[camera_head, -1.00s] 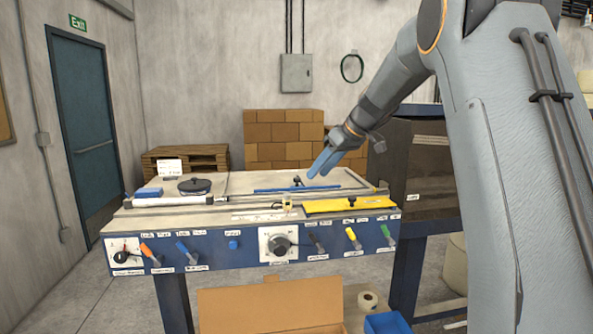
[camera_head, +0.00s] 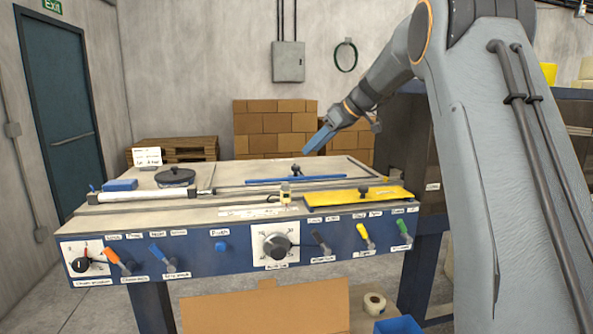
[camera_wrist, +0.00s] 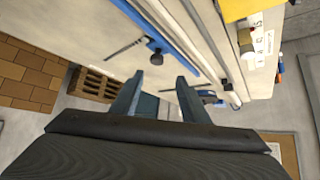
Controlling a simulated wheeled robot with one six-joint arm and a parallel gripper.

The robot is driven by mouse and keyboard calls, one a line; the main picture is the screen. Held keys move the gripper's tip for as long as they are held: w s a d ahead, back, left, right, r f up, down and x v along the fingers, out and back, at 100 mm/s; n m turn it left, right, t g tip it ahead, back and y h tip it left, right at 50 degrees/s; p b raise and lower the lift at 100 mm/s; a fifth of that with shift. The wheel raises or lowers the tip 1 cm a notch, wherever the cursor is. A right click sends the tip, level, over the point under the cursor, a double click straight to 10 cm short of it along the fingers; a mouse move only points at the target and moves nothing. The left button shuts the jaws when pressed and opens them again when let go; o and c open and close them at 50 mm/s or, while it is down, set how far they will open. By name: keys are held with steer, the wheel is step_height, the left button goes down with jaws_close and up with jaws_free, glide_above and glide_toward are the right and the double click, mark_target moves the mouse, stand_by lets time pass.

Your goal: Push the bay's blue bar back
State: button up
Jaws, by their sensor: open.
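The blue bar (camera_head: 300,179) lies flat across the bay in the bench top, with a black knob (camera_head: 296,169) at its middle. In the wrist view the blue bar (camera_wrist: 137,17) runs slantwise at the top, and its dark knob (camera_wrist: 156,57) shows just beyond the fingertips. My gripper (camera_head: 309,148) is open and empty, its blue fingers pointing down and left in the air above the bar. It looks apart from the bar. In the wrist view my gripper (camera_wrist: 158,82) shows a clear gap between its fingers.
A yellow plate (camera_head: 345,196) with a knob lies to the front right of the bar. A white roll (camera_head: 145,195), a blue block (camera_head: 120,184) and a black round disc (camera_head: 175,176) sit at the left. Levers and a dial (camera_head: 276,246) line the front panel. Cartons (camera_head: 275,125) stand behind.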

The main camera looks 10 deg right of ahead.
mark_target(296, 166)
steer(key=x, duration=0.3)
steer(key=p+x, duration=0.1)
steer(key=x, duration=0.5)
steer(key=shift+w+d+f+p, duration=0.2)
steer(key=shift+w+f+p, duration=0.2)
steer(key=shift+w, duration=0.05)
steer(key=shift+c, duration=0.3)
jaws_close()
